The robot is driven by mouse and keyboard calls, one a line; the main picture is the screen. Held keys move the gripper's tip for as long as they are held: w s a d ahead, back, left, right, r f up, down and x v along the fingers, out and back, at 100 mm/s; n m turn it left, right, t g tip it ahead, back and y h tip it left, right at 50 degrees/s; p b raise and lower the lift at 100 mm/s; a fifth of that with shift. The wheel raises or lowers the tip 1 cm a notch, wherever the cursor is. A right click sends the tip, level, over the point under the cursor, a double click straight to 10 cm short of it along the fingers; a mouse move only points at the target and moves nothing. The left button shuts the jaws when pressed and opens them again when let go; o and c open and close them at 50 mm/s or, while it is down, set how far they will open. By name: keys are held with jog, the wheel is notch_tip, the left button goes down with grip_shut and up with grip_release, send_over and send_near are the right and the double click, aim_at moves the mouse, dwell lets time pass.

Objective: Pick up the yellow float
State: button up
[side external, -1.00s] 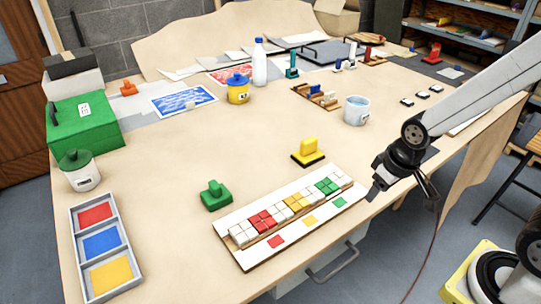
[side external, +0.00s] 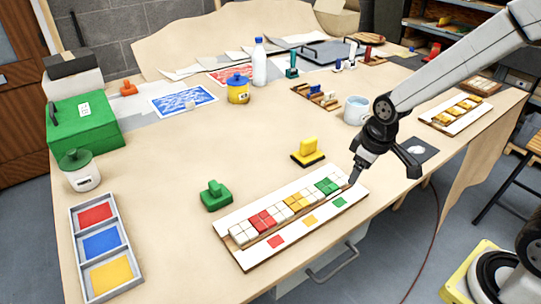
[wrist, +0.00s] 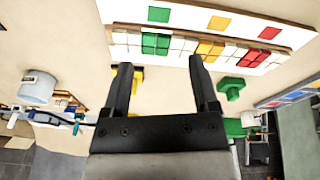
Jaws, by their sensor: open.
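The yellow float (side external: 308,152), a flat block with an upright handle, stands on the table behind the tile panel. In the wrist view the yellow float (wrist: 138,76) is partly hidden behind the left finger. My gripper (side external: 358,173) is to the right of the float and nearer the front, apart from it, by the panel's right end. In the wrist view my gripper (wrist: 160,62) is open, with nothing held between its fingers.
A white panel (side external: 325,218) with coloured tiles lies in front of the float. A green float (side external: 215,195) stands to the left and a grey-white mug (side external: 356,110) behind to the right. The table around the yellow float is clear.

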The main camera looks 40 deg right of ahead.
jog(key=w+d+n+g, duration=0.1)
jog(key=w+d+n, duration=0.2)
jog(key=w+n, duration=0.75)
jog(key=n+g, duration=0.1)
jog(key=n, duration=0.3)
send_over(309, 139)
jog(key=s, duration=0.1)
jog(key=f, duration=0.2)
jog(key=shift+s+a+f+m, duration=0.1)
jog(key=shift+a+f+m, duration=0.15)
jog(key=shift+a+f, duration=0.05)
jog(key=shift+w+d+f+n, duration=0.15)
jog(key=shift+w+d+n, duration=0.1)
jog(key=shift+w+n, duration=0.25)
jog(key=shift+f, duration=0.1)
jog(key=shift+f, duration=1.25)
jog(key=shift+d+f, duration=0.1)
jog(key=shift+f, duration=2.45)
